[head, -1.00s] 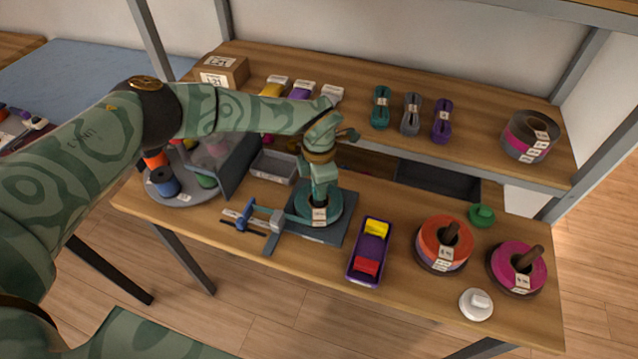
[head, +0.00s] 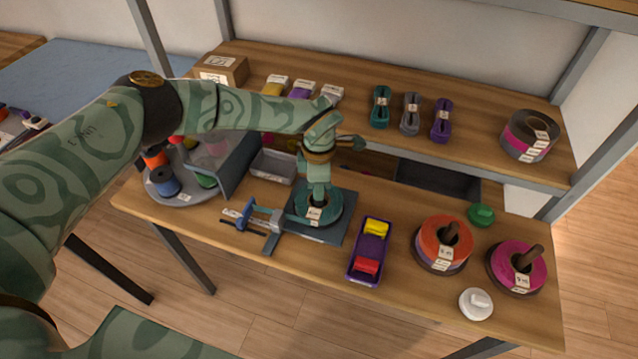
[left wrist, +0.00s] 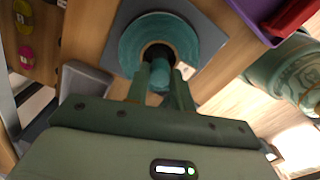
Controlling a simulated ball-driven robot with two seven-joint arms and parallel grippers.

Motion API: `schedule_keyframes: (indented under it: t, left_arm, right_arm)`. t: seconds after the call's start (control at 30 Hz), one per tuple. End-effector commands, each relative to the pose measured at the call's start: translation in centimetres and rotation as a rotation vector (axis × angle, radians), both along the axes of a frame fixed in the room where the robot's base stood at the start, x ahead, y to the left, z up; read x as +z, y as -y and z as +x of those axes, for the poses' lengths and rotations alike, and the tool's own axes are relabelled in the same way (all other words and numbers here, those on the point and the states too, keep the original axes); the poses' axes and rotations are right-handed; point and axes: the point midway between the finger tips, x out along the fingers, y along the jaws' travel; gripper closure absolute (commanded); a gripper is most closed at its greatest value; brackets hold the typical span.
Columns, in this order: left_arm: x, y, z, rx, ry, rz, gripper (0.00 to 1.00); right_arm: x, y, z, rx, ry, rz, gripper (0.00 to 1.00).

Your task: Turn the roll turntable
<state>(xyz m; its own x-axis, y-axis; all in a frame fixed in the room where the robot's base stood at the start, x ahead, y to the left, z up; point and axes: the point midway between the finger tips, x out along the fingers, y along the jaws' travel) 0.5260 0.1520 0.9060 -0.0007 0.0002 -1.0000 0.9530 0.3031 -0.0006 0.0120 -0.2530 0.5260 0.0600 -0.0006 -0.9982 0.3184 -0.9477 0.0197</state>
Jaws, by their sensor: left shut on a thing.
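A teal cord roll (head: 333,210) with a white label lies flat on the dark square base of the turntable (head: 341,232), near the middle of the table. My left gripper (head: 317,203) reaches down onto the roll's middle from above. In the left wrist view the roll (left wrist: 135,42) has a dark centre, and my left gripper (left wrist: 160,80) is shut on a small teal knob (left wrist: 158,75) there. The fingers hide part of the knob and centre. My right gripper is not in view.
A blue-handled clamp (head: 262,221) sits at the base's left edge. A purple tray (head: 355,265) with coloured pieces stands close on the right. An orange roll (head: 430,250) and a magenta roll (head: 503,268) stand further right. A grey bin (head: 272,168) is behind left; a shelf (head: 465,150) runs behind.

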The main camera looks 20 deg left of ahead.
Motion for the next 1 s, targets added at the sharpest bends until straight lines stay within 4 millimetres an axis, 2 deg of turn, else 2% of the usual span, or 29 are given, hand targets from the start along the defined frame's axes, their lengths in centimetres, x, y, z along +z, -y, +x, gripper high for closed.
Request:
schedule_keyframes:
  t: [0.37,0.4,0.47,0.5,0.8,0.87,1.0]
  left_arm:
    - [0.2,0.0,0.2,-0.002,0.004,-0.001,0.99]
    - [0.2,0.0,0.2,-0.002,0.004,-0.001,0.74]
    - [0.1,0.0,0.1,-0.002,0.004,-0.001,0.57]
    - [0.1,0.0,0.1,-0.002,0.004,0.000,0.55]
    - [0.4,0.0,0.1,-0.002,0.002,0.000,0.55]
    - [1.0,0.0,0.1,-0.002,0.003,-0.001,0.55]
    - [3.7,0.0,0.2,-0.002,0.006,-0.001,0.55]
  right_arm:
    - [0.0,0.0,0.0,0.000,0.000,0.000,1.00]
    - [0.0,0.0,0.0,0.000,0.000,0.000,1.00]
    - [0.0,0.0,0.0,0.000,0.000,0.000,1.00]
    - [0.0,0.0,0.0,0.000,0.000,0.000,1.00]
    - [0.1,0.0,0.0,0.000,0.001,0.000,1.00]
    - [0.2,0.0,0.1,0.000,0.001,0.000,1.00]
    - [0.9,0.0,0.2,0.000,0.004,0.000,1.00]
